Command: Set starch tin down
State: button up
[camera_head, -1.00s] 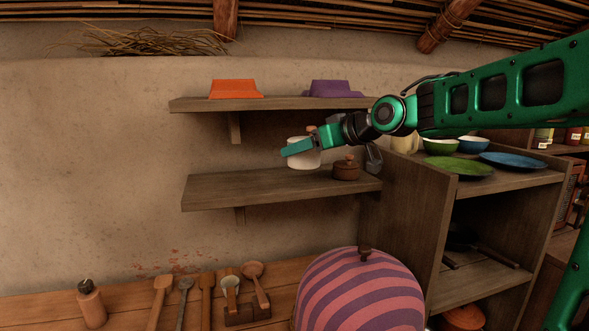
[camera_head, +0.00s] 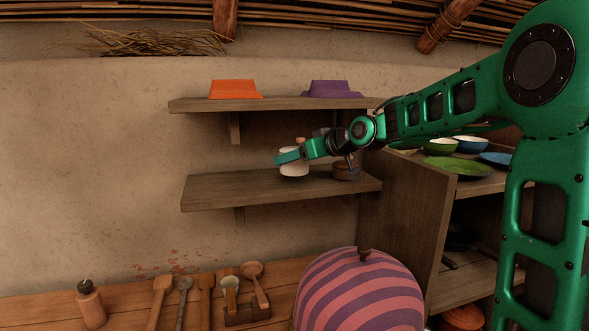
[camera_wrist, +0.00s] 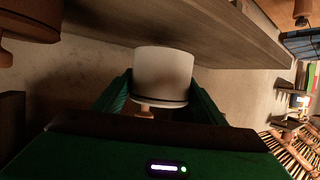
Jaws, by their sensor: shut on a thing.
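The starch tin (camera_head: 294,165) is a white, round tin with a brown knob on top. My gripper (camera_head: 290,156) is shut on it from the right, at the lower wall shelf (camera_head: 230,192). In the head view the tin's base is at the shelf board; I cannot tell whether it touches. In the wrist view the tin (camera_wrist: 163,75) sits between the two green fingers (camera_wrist: 160,95), its base close to the shelf board (camera_wrist: 190,30). The fingers hide part of the tin in the head view.
A brown lidded pot (camera_head: 345,170) stands right of the tin on the same shelf, partly behind my wrist. The shelf's left part is bare. The upper shelf (camera_head: 280,104) holds an orange dish (camera_head: 235,89) and a purple dish (camera_head: 332,89). A cabinet (camera_head: 405,205) borders the right.

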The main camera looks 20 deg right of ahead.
jog(key=shift+w+f, duration=0.2)
jog(key=shift+f, duration=1.1)
jog(key=shift+f, duration=0.1)
jog(key=o, duration=1.2)
jog(key=v, duration=1.2)
